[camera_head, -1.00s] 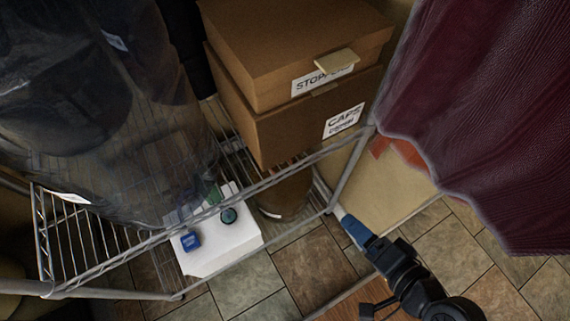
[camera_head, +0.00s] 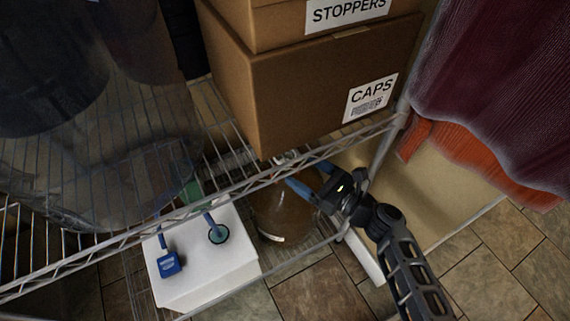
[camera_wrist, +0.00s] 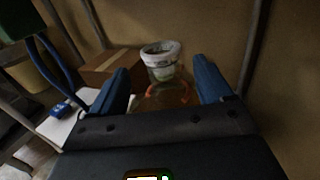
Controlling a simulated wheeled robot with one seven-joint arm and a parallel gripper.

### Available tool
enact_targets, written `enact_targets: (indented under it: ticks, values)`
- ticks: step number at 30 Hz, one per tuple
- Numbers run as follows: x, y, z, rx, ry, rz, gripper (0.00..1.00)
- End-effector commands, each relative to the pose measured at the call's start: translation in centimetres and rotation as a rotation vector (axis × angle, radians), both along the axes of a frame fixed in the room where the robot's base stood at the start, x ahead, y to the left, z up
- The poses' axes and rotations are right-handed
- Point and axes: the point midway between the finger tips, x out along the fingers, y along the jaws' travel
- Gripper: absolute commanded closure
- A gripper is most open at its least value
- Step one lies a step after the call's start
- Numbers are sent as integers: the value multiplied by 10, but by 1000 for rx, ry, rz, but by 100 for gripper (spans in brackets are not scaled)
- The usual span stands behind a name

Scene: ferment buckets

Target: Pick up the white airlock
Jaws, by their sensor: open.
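The airlock (camera_wrist: 161,58) shows in the wrist view as a clear cup with a white rim, upright above a brown jug (camera_wrist: 163,97). In the head view, the jug (camera_head: 283,213) stands inside the wire rack, and only a small pale bit by the airlock's place shows behind a rack bar. My gripper (camera_head: 307,177) is at the jug's upper right side, with blue fingers apart. In the wrist view, my gripper (camera_wrist: 160,80) has its fingers spread to either side of the airlock, which appears ahead of the tips. Nothing is held.
A wire rack shelf (camera_head: 215,203) crosses above the jug. Cardboard boxes labelled CAPS (camera_head: 310,95) and STOPPERS (camera_head: 345,14) stand on it. A white box (camera_head: 205,266) with a blue-tagged item (camera_head: 169,263) is left of the jug. An orange and maroon cloth (camera_head: 470,165) hangs at right.

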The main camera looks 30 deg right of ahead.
Motion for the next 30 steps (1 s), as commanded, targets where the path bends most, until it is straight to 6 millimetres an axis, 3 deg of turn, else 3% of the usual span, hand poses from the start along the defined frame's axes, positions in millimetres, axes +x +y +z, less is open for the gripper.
enact_targets:
  ticks: [15, 23, 30]
  values:
    - [54, 21, 3, -4, -1, 2, 21]
    - [58, 23, 4, -4, 0, 0, 21]
    - [58, 22, 4, -4, 0, 0, 43]
